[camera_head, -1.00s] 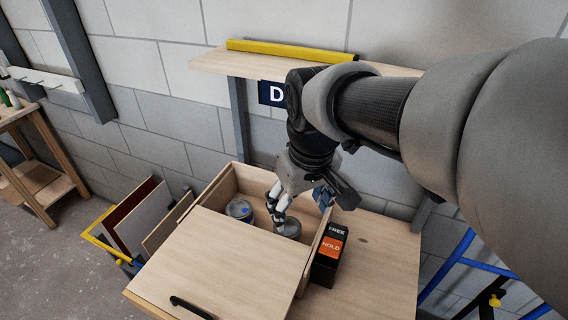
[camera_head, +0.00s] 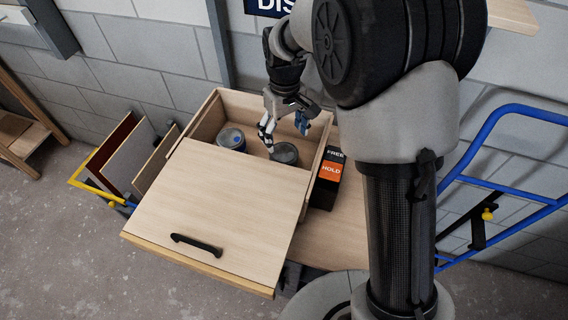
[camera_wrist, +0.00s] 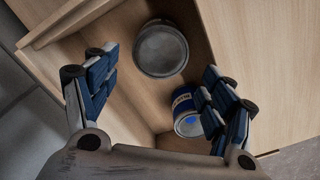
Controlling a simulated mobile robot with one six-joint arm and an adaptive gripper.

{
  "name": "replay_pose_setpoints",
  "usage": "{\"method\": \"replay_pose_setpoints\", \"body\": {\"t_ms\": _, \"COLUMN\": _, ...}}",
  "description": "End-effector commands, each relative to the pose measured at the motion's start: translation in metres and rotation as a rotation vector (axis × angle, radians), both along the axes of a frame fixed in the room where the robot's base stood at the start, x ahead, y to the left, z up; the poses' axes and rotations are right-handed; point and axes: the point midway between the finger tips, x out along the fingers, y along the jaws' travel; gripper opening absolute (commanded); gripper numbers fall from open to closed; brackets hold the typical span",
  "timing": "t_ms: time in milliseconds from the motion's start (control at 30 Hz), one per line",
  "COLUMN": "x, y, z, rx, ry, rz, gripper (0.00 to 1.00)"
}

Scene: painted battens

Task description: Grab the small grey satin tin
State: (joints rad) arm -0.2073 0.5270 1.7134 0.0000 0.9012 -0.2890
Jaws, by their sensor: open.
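The small grey tin (camera_head: 285,153) stands in the open part of a wooden box, near the box's right wall. In the wrist view the grey tin (camera_wrist: 160,49) shows its round lid, ahead of and between the fingers.
A wooden lid panel (camera_head: 210,210) with a black handle covers the front of the box. A black and orange FREE/HOLD block (camera_head: 328,178) stands just right of the box. A blue rail frame (camera_head: 500,125) is at the right; upright panels (camera_head: 125,155) stand at the left.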

Motion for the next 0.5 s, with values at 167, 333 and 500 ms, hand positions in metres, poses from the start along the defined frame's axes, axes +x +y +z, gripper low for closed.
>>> {"method": "replay_pose_setpoints", "body": {"t_ms": 167, "x": 0.0, "y": 0.0, "z": -0.032, "rx": 0.0, "ry": 0.002, "rz": -0.001, "gripper": 0.76}}
{"method": "replay_pose_setpoints", "body": {"t_ms": 333, "x": 0.0, "y": 0.0, "z": -0.041, "rx": 0.0, "ry": 0.0, "rz": -0.001, "gripper": 0.76}}
{"method": "replay_pose_setpoints", "body": {"t_ms": 500, "x": 0.0, "y": 0.001, "z": -0.055, "rx": 0.0, "ry": 0.002, "rz": -0.001, "gripper": 0.76}}
